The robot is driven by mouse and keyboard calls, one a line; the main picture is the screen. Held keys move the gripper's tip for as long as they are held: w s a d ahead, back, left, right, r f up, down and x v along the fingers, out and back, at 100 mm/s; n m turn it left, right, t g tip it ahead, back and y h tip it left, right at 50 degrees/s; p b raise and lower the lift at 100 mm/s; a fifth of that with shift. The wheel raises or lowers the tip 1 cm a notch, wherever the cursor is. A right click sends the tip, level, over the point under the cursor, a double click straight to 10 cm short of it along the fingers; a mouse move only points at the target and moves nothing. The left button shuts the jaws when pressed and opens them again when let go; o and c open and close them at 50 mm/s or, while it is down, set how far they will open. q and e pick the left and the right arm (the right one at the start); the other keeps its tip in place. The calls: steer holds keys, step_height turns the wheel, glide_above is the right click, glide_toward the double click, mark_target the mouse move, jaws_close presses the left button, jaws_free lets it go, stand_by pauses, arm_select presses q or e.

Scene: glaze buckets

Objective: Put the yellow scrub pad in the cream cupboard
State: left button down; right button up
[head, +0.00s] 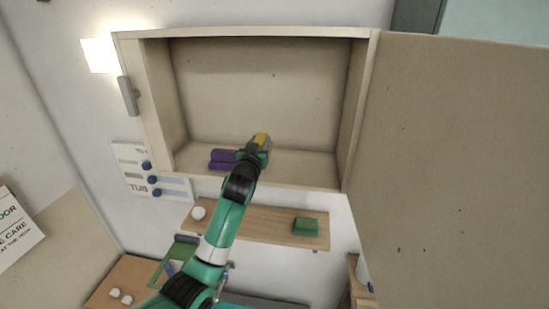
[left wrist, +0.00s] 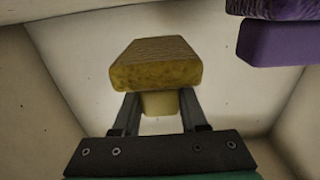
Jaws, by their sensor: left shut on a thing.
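The cream cupboard (head: 300,85) is open, its door (head: 455,160) swung out to the right. My left gripper (head: 257,147) reaches into it over the cupboard floor. It is shut on the yellow scrub pad (head: 262,138). In the left wrist view the pad (left wrist: 152,66) sits at the tips of the left gripper's fingers (left wrist: 158,112), with cream walls around it. I cannot tell whether the pad touches the cupboard floor. My right gripper is not in view.
Stacked purple pads (head: 222,160) lie in the cupboard, left of my gripper; they also show at upper right in the left wrist view (left wrist: 270,43). The cupboard floor to the right is clear. Below, a wooden shelf (head: 262,225) holds a green block (head: 306,227) and a white ball (head: 198,213).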

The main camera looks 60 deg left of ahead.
arm_select(q)
steer(key=f+b, duration=0.2)
steer(key=f, duration=0.1)
steer(key=f+b, duration=0.1)
steer(key=shift+w+a+f, duration=0.1)
steer(key=shift+w+f, duration=0.1)
steer(key=shift+w, duration=0.05)
steer(key=shift+r, duration=0.2)
steer(key=c, duration=0.9)
jaws_free()
steer(key=shift+f, duration=0.2)
steer(key=o, duration=0.5)
steer(key=shift+c, duration=0.2)
